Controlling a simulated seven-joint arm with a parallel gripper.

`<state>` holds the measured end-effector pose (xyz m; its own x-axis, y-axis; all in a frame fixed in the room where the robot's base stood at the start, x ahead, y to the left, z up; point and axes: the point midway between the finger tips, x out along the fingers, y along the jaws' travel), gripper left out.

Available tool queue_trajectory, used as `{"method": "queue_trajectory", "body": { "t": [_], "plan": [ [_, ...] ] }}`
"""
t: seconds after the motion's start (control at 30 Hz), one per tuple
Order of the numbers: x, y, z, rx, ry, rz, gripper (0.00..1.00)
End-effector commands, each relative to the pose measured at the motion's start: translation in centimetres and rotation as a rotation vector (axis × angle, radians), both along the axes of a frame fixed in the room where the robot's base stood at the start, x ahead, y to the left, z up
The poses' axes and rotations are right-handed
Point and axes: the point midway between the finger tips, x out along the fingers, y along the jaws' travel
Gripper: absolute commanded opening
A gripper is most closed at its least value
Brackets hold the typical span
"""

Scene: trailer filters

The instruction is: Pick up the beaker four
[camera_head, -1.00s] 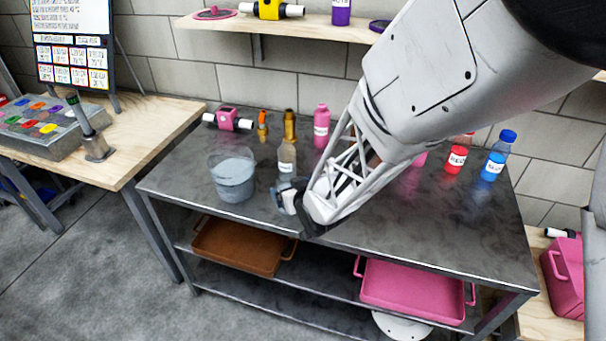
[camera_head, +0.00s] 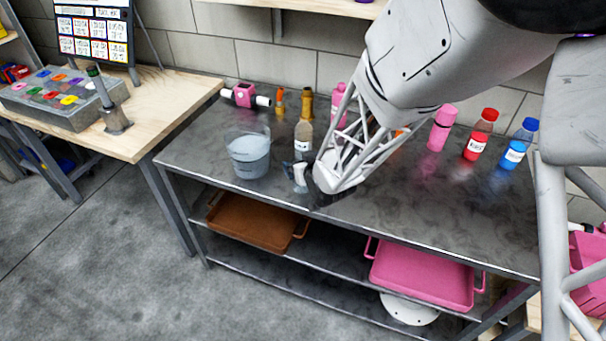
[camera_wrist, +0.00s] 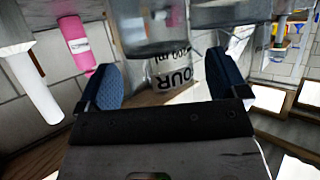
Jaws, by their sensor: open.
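The beaker four (camera_wrist: 176,72) is a clear glass vessel with a white label showing "FOUR" and "200 ml", upside down in the wrist view. My gripper (camera_wrist: 162,82) is open, with one blue-padded finger at each side of the beaker. I cannot tell whether the pads touch the glass. In the head view my gripper (camera_head: 300,172) is low over the front edge of the dark metal table (camera_head: 400,222), mostly behind my own arm. There the beaker shows only as a small pale patch.
A grey translucent bucket (camera_head: 248,157) stands close left of my gripper. A brown-necked bottle (camera_head: 304,132) stands just behind. Pink (camera_head: 440,130), red (camera_head: 478,138) and blue (camera_head: 518,147) bottles stand at the right. The front right tabletop is clear. Brown (camera_head: 255,222) and pink (camera_head: 422,272) trays lie below.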

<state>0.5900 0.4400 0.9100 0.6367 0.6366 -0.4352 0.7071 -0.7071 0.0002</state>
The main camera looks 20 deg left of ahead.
Motion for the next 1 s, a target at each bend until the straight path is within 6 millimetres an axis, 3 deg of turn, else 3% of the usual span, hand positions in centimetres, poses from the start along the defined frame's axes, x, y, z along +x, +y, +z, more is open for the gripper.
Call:
{"method": "queue_trajectory", "body": {
  "t": [0.77, 0.8, 1.0],
  "plan": [
    [0.63, 0.66, -0.46, 0.0, 0.0, 0.0, 0.92],
    [0.63, 0.65, -0.47, 0.0, 0.0, 0.0, 0.9],
    [0.63, 0.65, -0.47, 0.0, 0.0, 0.0, 0.6]
  ]
}}
